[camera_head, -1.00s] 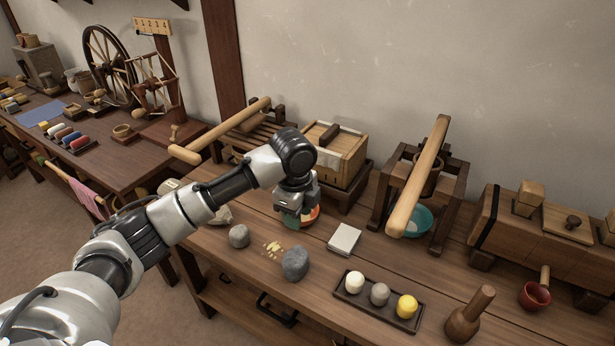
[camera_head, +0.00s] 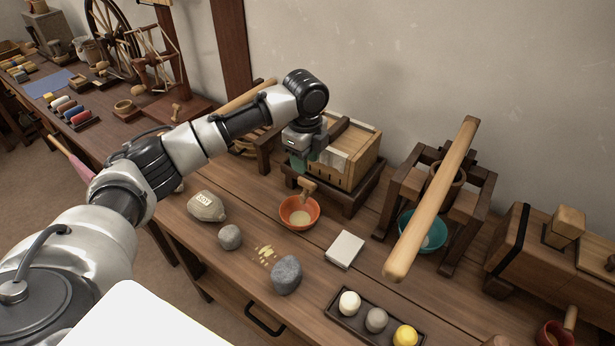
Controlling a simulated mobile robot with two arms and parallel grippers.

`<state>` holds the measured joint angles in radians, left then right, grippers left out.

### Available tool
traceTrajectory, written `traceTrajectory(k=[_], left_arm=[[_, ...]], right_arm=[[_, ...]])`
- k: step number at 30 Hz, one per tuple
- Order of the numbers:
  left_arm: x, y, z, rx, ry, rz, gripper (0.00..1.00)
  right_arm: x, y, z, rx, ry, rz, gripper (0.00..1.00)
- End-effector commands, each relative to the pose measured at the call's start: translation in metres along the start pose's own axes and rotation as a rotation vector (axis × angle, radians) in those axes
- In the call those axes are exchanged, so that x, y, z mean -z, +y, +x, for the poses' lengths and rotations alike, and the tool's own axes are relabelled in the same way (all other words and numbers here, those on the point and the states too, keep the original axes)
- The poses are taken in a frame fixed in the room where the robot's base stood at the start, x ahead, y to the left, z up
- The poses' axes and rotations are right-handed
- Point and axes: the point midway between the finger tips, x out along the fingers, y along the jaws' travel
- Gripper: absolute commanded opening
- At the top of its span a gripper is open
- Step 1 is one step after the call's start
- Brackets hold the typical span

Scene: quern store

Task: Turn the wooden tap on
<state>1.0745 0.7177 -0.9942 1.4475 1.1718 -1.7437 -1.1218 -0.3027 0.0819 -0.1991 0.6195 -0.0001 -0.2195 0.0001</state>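A short, light wooden piece that looks like the wooden tap (camera_head: 307,187) sticks out low at the front of the wooden box press (camera_head: 348,153), over an orange bowl (camera_head: 299,213) holding pale liquid. My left gripper (camera_head: 303,162) points down at the box's front left corner, above the tap and apart from it in the picture. Its fingertips are small and partly lost against the box, so I cannot tell whether they are open or shut. No held object shows. My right gripper is not in view.
A long wooden bar (camera_head: 435,200) slants over the stand with a teal bowl (camera_head: 424,232). Bench between sack and orange bowl is clear.

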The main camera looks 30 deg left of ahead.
Motion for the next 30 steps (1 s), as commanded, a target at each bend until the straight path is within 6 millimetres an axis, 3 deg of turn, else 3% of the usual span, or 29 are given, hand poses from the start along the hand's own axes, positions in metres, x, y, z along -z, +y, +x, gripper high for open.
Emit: traceTrajectory(k=[4, 10, 23, 30], left_arm=[[0.000, 0.001, 0.031, -0.003, 0.000, 0.001, 0.38], [0.001, 0.000, 0.058, -0.001, 0.000, 0.001, 0.38], [0.001, 0.000, 0.068, 0.001, 0.000, 0.001, 0.38], [0.001, 0.000, 0.068, 0.001, 0.000, 0.001, 0.02]], right_arm=[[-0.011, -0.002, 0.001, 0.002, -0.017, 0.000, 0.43], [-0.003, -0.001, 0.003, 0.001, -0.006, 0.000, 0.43], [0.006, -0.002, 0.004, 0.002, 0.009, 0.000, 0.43], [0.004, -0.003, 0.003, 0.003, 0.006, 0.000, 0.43]])
